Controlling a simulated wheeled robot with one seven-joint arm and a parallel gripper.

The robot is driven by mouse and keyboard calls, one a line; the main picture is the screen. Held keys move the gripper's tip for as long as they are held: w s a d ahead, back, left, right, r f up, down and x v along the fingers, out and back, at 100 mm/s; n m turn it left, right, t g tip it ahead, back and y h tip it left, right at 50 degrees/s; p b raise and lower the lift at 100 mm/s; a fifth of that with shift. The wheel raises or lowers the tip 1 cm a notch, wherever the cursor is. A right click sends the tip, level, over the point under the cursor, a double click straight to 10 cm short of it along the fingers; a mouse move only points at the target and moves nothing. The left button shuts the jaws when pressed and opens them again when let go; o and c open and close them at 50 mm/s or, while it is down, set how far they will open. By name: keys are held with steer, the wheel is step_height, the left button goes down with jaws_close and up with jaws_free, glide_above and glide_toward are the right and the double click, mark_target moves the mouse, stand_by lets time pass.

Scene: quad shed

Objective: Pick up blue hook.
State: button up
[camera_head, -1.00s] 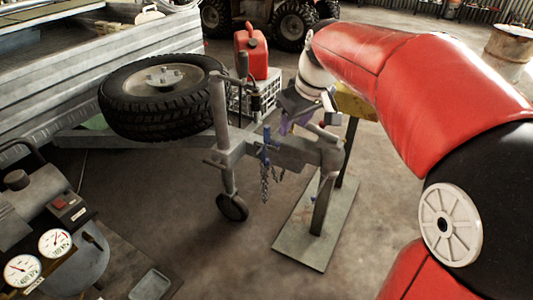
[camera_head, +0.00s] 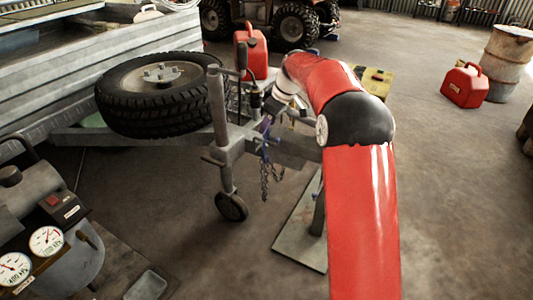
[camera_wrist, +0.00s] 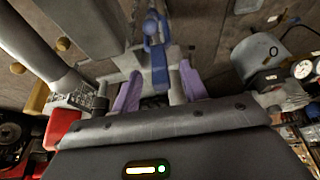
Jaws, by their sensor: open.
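The blue hook (camera_wrist: 156,50) shows in the wrist view, upper middle, beside the grey metal of the trailer drawbar. In the head view the blue hook (camera_head: 264,148) is a small blue patch at the drawbar, above hanging chains. My gripper (camera_wrist: 158,92) has two purple fingers spread apart, one on each side below the hook in the wrist view. The lower end of the hook lies between them in the picture. I cannot tell whether either finger touches it. In the head view my gripper (camera_head: 267,123) is mostly hidden by my arm and sits just above the hook.
The trailer drawbar (camera_head: 295,148), jockey wheel (camera_head: 231,206) and hanging chains (camera_head: 266,182) crowd the hook. A spare tyre (camera_head: 125,118) and red fuel can (camera_head: 252,55) stand behind. A compressor (camera_head: 65,225) is at lower left.

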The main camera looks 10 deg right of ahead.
mark_target(264, 137)
steer(key=x, duration=0.4)
steer(key=shift+c, duration=0.4)
steer(key=shift+r, duration=0.1)
jaws_close()
